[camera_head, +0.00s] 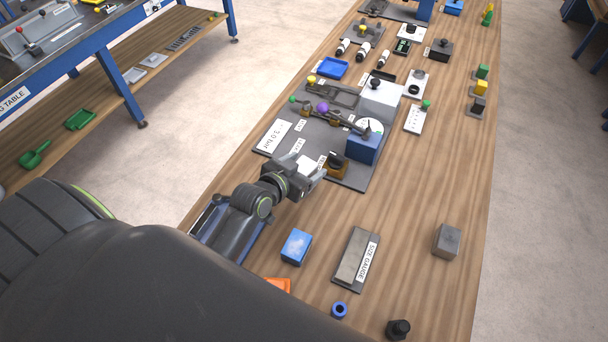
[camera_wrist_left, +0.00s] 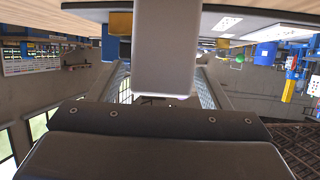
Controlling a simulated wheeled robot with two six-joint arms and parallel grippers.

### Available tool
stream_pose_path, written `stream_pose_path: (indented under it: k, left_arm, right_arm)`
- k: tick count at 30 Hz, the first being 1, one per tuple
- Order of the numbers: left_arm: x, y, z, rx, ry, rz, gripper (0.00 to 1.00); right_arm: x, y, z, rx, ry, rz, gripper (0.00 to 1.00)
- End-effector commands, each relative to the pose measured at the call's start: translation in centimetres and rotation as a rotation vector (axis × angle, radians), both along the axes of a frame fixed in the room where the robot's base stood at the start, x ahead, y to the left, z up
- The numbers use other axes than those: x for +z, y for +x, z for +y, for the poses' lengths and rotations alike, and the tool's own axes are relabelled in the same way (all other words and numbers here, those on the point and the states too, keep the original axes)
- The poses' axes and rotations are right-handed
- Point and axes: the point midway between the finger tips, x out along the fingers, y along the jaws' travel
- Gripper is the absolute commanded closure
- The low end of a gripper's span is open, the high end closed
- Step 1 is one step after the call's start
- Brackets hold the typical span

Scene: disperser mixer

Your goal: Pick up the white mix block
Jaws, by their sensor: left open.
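The white mix block (camera_head: 307,165) shows as a small pale patch at my left gripper (camera_head: 309,166), over the near part of the dark grey mixer plate. In the left wrist view a pale block (camera_wrist_left: 166,50) stands large between the two fingers of the left gripper (camera_wrist_left: 165,85). The fingers are open, one on each side of it. Whether either finger touches the block cannot be told. The gripper hides part of the block in the head view. My right gripper is not in view.
Right beside the gripper are a yellow-brown block with a black knob (camera_head: 336,165) and a blue box (camera_head: 362,147). A white housing (camera_head: 381,101) and levers stand behind. A light blue block (camera_head: 296,246) and a size gauge (camera_head: 357,260) lie in front. The table's right side is mostly clear.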

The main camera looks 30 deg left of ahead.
Motion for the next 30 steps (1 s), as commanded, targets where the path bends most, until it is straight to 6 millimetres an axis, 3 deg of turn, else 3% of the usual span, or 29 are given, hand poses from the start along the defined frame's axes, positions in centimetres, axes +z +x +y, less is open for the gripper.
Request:
stream_pose_path:
  k: [2, 12, 22, 30]
  left_arm:
    - [0.0, 0.0, 0.0, 0.0, 0.0, 0.0, 0.36]
    - [0.0, 0.0, 0.0, 0.0, 0.0, 0.001, 0.8]
    - [0.7, 0.0, 0.0, -0.002, 0.001, -0.002, 0.81]
    - [5.3, 0.1, 0.0, -0.002, 0.003, -0.007, 0.81]
  right_arm:
    - [0.0, 0.0, 0.1, -0.001, 0.002, -0.001, 0.41]
    - [0.0, 0.1, 0.2, -0.001, 0.002, -0.001, 0.41]
    - [0.0, 0.1, 0.1, -0.001, 0.001, -0.001, 0.41]
    - [-0.2, 0.1, -0.1, 0.001, -0.001, -0.001, 0.41]
